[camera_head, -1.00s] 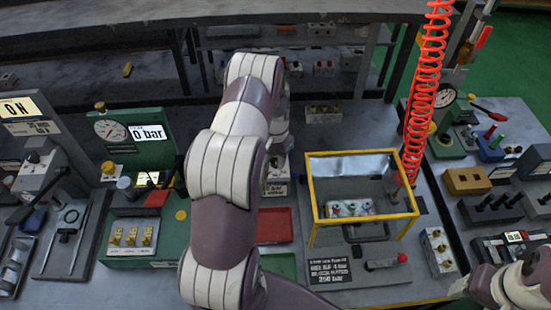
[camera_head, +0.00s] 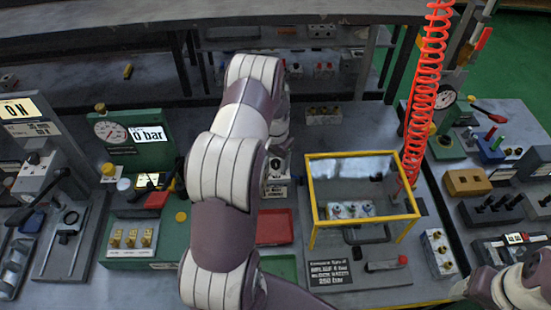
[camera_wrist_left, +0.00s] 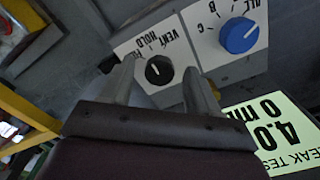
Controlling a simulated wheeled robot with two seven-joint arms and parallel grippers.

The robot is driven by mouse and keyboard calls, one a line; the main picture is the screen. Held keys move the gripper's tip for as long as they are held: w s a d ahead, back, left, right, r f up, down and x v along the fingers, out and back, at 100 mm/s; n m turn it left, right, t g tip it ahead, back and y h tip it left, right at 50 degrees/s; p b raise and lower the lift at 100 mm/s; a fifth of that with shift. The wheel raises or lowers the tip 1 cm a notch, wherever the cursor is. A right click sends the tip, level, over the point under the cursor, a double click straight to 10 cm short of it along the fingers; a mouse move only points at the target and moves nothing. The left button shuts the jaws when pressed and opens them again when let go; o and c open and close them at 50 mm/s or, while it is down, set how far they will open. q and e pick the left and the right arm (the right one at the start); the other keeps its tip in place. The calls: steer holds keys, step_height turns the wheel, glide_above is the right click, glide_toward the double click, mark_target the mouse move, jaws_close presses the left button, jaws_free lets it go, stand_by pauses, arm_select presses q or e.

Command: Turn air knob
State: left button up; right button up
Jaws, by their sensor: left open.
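In the left wrist view a black knob (camera_wrist_left: 158,70) sits on a pale panel marked VENT and HOLD, with a third word partly covered. The panel appears upside down. My left gripper (camera_wrist_left: 160,82) is open, one finger to each side of the black knob. Whether the fingers touch it I cannot tell. A blue knob (camera_wrist_left: 238,35) on the adjoining panel, marked B and C, is right of the fingers. In the head view my left arm hides most of this panel and its gripper. My right gripper is not in view; only part of that arm shows at lower right.
A lit display (camera_wrist_left: 270,125) lies close right of the left gripper. In the head view a yellow-framed guard (camera_head: 362,155) stands right of my left arm, with a red coiled hose (camera_head: 422,100) behind it. Red tray (camera_head: 274,227) and green gauge station (camera_head: 140,215) flank the arm.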

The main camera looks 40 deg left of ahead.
mark_target(275, 163)
arm_select(q)
step_height(275, 163, up, 13)
steer(key=b, duration=0.2)
steer(key=shift+f+b, duration=0.15)
steer(key=shift+b, duration=0.25)
